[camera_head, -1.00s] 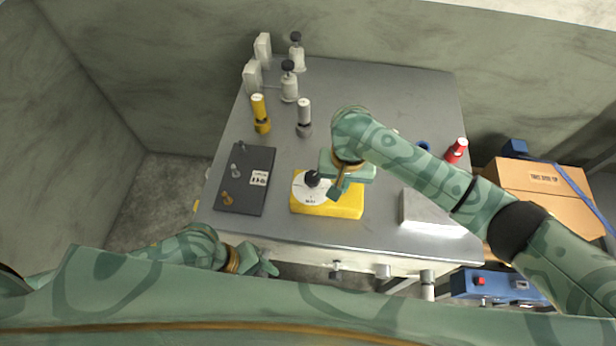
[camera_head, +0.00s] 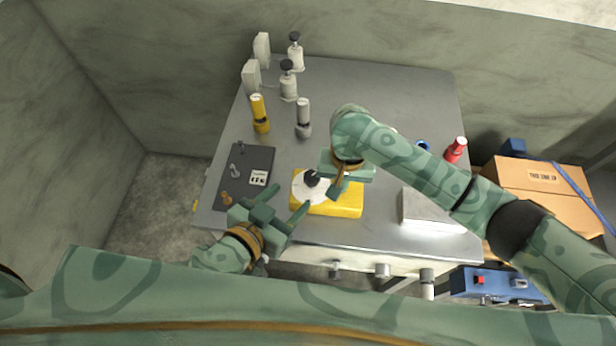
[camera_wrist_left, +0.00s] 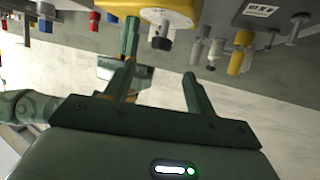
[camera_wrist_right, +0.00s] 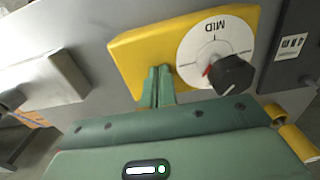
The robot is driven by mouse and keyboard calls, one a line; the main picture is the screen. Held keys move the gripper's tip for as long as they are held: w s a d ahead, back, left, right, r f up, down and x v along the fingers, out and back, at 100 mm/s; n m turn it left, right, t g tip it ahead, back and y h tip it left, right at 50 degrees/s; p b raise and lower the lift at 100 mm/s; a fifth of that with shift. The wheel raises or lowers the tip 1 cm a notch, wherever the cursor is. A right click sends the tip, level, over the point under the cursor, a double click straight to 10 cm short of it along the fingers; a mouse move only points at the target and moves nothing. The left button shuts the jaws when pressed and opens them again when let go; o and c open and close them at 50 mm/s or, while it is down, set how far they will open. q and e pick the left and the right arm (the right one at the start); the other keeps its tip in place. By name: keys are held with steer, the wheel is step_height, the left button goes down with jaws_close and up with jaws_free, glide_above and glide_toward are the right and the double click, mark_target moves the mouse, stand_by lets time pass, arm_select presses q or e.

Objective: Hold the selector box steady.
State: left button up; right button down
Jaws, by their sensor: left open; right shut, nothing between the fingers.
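The yellow selector box (camera_head: 345,206) lies on the grey table near its front edge, with a white dial (camera_head: 304,196) and black knob (camera_head: 312,179) at its left. In the right wrist view the box (camera_wrist_right: 140,50) shows MID on its dial. My right gripper (camera_head: 337,190) is shut and empty, its fingertips over or against the box; contact is unclear. My left gripper (camera_head: 288,199) is open and empty, just left of the box. In the left wrist view one finger of the left gripper (camera_wrist_left: 161,50) overlaps the box (camera_wrist_left: 150,12); I cannot tell whether they touch.
A dark panel (camera_head: 240,160) with small levers lies left of the box. A yellow cylinder (camera_head: 260,113) and a grey one (camera_head: 303,118) stand behind. A pale block (camera_head: 425,206) lies right, a red cylinder (camera_head: 455,150) farther back. The table's back middle is clear.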

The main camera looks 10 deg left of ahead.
mark_target(310, 178)
arm_select(q)
steer(key=x, duration=0.9)
steer(key=shift+f, duration=0.15)
steer(key=c, duration=1)
